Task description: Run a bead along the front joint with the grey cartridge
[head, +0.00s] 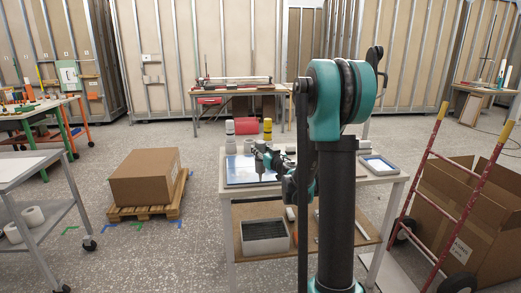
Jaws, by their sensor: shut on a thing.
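My gripper (261,154) is over the left part of the white workbench, in front of my arm column. It is shut on a small, slim grey thing (260,170) that hangs down over a blue-and-white panel (237,170). This looks like the grey cartridge, but it is too small to be sure. The panel lies flat on the bench top. I cannot tell whether the tip touches the panel, and the front joint is too small to make out. Upright cartridges stand at the back of the bench, one yellow and black (267,131) and one pale with dark bands (230,135).
A blue-rimmed tray (379,165) lies at the bench's right end. A grey bin (264,237) is on the lower shelf. A carton (145,176) on a pallet stands left; a red hand truck (430,170) with a large carton stands right. Floor between carton and bench is clear.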

